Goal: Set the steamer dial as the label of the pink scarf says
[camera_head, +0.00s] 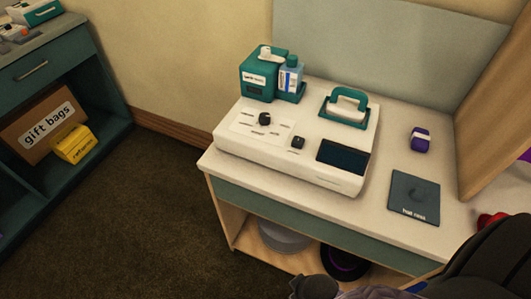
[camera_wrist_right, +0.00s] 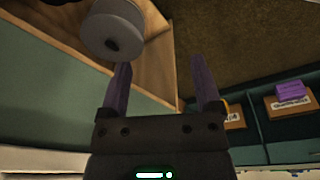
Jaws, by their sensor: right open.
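The white steamer unit (camera_head: 255,150) stands on the counter in the head view. Its black dial (camera_head: 264,118) sits on a panel with small marks around it, too small to read. A small black knob (camera_head: 297,142) and a dark screen (camera_head: 342,156) are beside it. No pink scarf or scarf label can be made out. My right gripper shows in the right wrist view (camera_wrist_right: 162,80) with its two purple fingers apart and nothing between them. It is low, near the shelf under the counter and away from the dial. My left gripper is out of view.
A purple item (camera_head: 420,140) and a dark mat (camera_head: 414,197) lie to the right. A grey round tin (camera_wrist_right: 110,32) is on the shelf below.

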